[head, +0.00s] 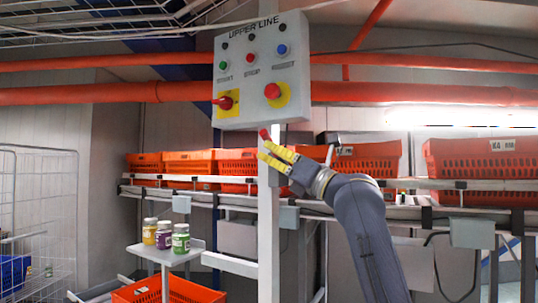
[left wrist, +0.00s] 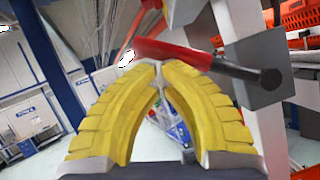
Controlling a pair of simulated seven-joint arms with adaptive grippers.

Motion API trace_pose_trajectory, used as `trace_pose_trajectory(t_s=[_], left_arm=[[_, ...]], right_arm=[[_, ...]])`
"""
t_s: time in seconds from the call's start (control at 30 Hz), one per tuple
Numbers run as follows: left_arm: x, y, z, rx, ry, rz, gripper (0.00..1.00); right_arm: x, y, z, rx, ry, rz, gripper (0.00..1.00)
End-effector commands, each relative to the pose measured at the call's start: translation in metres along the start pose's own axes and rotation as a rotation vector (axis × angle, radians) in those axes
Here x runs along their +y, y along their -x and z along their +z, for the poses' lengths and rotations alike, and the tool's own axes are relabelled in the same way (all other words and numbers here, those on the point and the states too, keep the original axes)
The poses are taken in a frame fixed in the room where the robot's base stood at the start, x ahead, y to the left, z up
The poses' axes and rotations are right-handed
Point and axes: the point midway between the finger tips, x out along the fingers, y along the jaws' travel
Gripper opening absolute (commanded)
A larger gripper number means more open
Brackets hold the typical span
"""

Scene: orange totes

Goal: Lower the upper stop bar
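A red bar with a dark round end (left wrist: 205,62) lies across the view just beyond my left fingertips in the left wrist view. In the head view a short red piece (head: 265,135) shows beside the pale post, at the fingertips; it looks like the same bar. My left gripper (head: 264,150) has yellow fingers, raised against the post. In the left wrist view its fingers (left wrist: 161,66) curve in and their tips come together below the bar, with nothing visible held between them. Whether the tips touch the bar I cannot tell. My right gripper does not show.
A control box (head: 262,70) labelled "UPPER LINE" hangs above my gripper on the post (head: 268,230). Orange totes (head: 376,158) line the conveyor behind. Several jars (head: 164,236) stand on a small white shelf at lower left, above another orange tote (head: 165,291).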

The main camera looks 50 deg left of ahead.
Motion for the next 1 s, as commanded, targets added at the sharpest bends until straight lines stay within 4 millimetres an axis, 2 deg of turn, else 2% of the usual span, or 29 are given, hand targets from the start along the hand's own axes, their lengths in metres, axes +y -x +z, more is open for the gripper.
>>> trace_pose_trajectory(t_s=[0.17, 0.4, 0.7, 1.0], left_arm=[[0.001, 0.008, -0.005, -0.001, 0.000, -0.003, 0.00], [0.009, 0.041, -0.024, -0.005, 0.005, -0.014, 0.00], [0.017, 0.095, -0.021, -0.005, 0.005, -0.013, 0.00], [0.023, 0.126, -0.021, -0.004, 0.005, -0.011, 0.00]], right_arm=[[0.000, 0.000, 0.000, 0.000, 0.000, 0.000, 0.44], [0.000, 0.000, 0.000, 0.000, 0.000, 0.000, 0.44], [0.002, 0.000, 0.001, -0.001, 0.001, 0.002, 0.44], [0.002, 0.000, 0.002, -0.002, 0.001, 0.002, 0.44]])
